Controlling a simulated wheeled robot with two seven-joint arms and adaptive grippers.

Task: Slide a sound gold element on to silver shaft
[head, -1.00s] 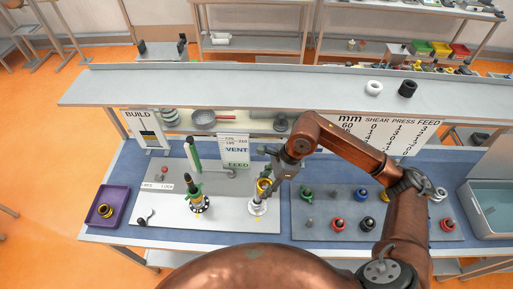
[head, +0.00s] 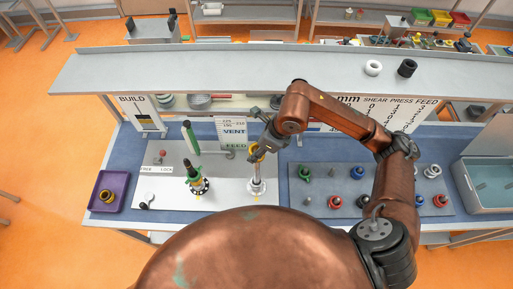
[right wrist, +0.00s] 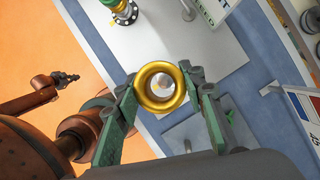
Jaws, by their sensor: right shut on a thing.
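The silver shaft (head: 257,178) stands upright on a round base on the light board in the head view. My right gripper (head: 257,148) is shut on a gold ring-shaped element (right wrist: 142,93), held at or just above the shaft's top. In the right wrist view, the right gripper's fingers (right wrist: 162,90) grip the ring from both sides, and a round silver tip (right wrist: 164,84) shows through its hole. I cannot tell whether the tip has entered. My left gripper (right wrist: 66,78) is small in the right wrist view, away from the board; its opening is unclear.
A green shaft (head: 191,169) with stacked rings stands left of the silver shaft. A purple tray (head: 121,188) holds a dark and gold ring at far left. A grey board (head: 345,207) at right carries several coloured elements. A raised shelf (head: 220,72) runs behind.

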